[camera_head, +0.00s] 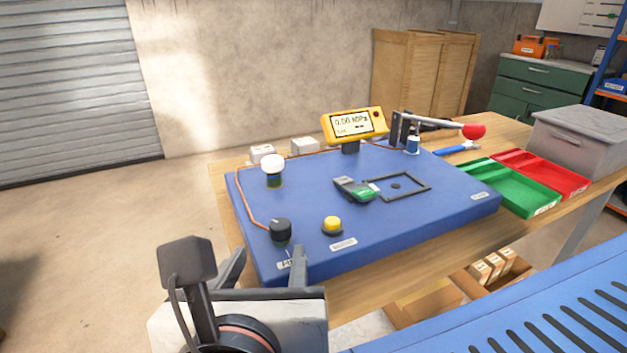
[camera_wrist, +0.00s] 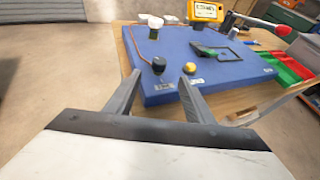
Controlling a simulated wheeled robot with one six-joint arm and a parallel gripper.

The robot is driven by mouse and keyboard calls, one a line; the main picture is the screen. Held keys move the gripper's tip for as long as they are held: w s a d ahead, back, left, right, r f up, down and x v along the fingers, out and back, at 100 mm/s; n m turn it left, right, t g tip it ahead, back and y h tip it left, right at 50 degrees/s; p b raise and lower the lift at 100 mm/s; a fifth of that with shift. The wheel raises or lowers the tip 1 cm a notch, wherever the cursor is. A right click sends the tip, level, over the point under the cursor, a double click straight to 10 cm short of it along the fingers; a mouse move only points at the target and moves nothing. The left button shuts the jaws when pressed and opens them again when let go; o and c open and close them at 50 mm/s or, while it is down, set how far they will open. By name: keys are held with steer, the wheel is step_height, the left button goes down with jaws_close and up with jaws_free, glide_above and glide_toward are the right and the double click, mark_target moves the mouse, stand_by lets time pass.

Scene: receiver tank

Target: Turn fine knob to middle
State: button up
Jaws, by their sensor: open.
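A black knob (camera_head: 280,231) stands at the near left corner of a blue panel (camera_head: 400,215), with a small label in front of it; its pointer setting is too small to read. It also shows in the wrist view (camera_wrist: 158,65), beyond and between my fingertips. My gripper (camera_head: 270,262) is open and empty, in front of the panel's near left corner, short of the knob. In the wrist view my two fingers (camera_wrist: 160,82) stand apart. A yellow display (camera_head: 354,124) at the back of the panel reads about 0.00 MPa. A white-topped knob (camera_head: 272,165) stands farther back on the left.
A yellow button (camera_head: 332,225) sits right of the black knob. A green-and-grey device (camera_head: 357,190) lies by a black frame. A red-ended lever (camera_head: 473,131) is at the back right. Green (camera_head: 512,190) and red (camera_head: 548,172) trays and a grey box (camera_head: 580,135) stand right.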

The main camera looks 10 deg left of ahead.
mark_target(280, 225)
steer(key=x, duration=1.4)
steer(key=shift+w+a, duration=0.1)
steer(key=shift+w, duration=0.3)
steer(key=c, duration=1)
